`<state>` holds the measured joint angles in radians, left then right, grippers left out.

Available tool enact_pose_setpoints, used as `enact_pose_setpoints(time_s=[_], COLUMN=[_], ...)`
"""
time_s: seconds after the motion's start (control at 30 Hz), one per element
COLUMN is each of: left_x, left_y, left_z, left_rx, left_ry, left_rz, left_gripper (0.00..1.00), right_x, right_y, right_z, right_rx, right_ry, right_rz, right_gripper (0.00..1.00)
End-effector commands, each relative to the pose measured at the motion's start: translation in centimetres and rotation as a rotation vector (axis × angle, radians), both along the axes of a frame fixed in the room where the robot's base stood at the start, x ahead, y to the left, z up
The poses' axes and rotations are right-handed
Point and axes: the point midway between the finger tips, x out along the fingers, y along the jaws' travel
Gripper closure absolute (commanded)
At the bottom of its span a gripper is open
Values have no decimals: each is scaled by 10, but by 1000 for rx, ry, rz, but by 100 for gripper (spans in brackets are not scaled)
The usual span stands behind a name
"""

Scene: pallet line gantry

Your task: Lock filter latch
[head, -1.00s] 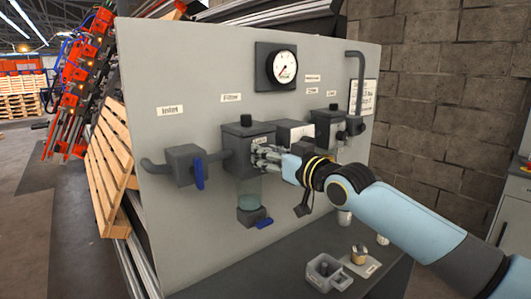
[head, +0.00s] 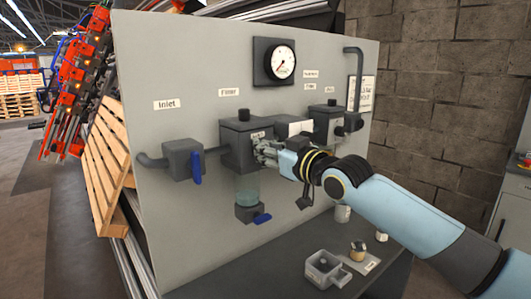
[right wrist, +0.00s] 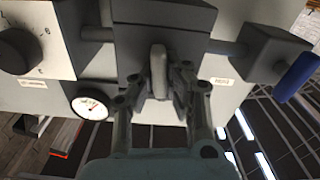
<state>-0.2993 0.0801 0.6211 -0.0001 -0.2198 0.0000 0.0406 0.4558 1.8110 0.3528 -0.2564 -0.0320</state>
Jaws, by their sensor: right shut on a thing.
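The filter unit (head: 240,146) is a dark grey block on the panel, with a clear bowl (head: 247,190) and a blue drain handle (head: 262,218) below it. My right gripper (head: 262,150) is at the front right of the block. In the right wrist view, the grey filter latch (right wrist: 158,68) stands upright between the two fingers of my right gripper (right wrist: 157,90), which is shut on it. In the head view the fingers hide the latch. My left gripper is not in view.
A blue inlet valve handle (head: 196,167) hangs left of the filter. A pressure gauge (head: 274,62) sits above, and another dark unit (head: 327,118) is to the right. A grey tray (head: 324,268) and small parts lie on the bench below.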

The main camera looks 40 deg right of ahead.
Motion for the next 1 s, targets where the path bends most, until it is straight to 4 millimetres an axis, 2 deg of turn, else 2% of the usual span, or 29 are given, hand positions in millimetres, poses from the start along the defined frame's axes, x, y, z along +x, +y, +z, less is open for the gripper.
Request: enact_pose_setpoints(time_s=[0.03,0.4,1.0], left_x=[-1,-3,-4], left_y=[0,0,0], left_z=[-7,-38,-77], left_rx=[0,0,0], left_ry=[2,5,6], left_rz=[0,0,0], left_gripper=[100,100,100], right_x=[0,0,-1], right_y=[1,4,9], right_z=[-3,-6,-10], right_rx=[-38,-378,-945], right_ry=[-4,-30,-72], right_rz=[0,0,1], right_gripper=[100,100,100])
